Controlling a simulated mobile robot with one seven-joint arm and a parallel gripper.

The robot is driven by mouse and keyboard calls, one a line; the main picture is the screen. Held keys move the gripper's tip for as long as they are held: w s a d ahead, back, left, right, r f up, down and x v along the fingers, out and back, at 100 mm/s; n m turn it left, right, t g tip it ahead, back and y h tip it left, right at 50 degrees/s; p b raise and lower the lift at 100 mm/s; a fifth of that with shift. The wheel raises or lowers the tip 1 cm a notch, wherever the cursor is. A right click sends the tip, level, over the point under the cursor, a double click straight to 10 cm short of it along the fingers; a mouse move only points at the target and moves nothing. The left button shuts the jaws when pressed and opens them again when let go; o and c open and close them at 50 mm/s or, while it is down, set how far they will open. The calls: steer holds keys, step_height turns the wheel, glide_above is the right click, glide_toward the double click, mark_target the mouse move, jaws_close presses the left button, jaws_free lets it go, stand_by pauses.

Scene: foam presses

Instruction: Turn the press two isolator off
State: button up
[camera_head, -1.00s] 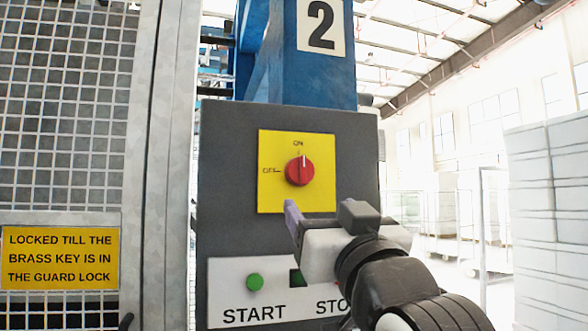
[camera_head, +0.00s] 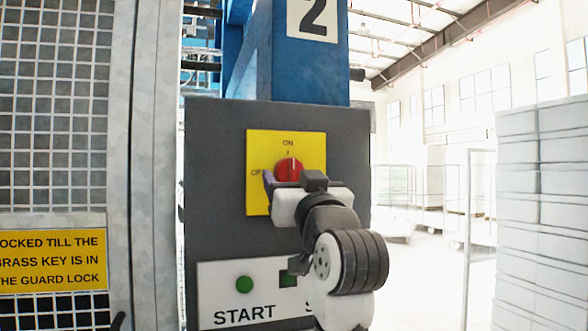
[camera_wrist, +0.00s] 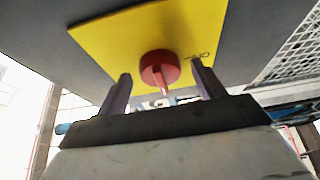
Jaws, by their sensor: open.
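The press two isolator is a red rotary knob (camera_head: 288,168) on a yellow plate (camera_head: 256,200), on a dark grey panel below the number 2 sign. Its white pointer is up toward ON; OFF is marked at the left. My gripper (camera_head: 287,179) is in front of the plate and hides the knob's lower part. In the wrist view the red knob (camera_wrist: 160,69) lies between the two open fingers (camera_wrist: 161,92), with the yellow plate (camera_wrist: 110,40) behind it. The fingers are apart from the knob's sides. I cannot tell how deep they reach.
Below are a green START button (camera_head: 244,285) and a STOP label partly hidden by my arm. A mesh guard (camera_head: 55,110) with a yellow notice (camera_head: 52,261) stands at the left. White stacked blocks (camera_head: 545,200) stand at the right.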

steer(key=shift+w+a, duration=0.1)
steer(key=shift+w, duration=0.1)
steer(key=c, duration=1)
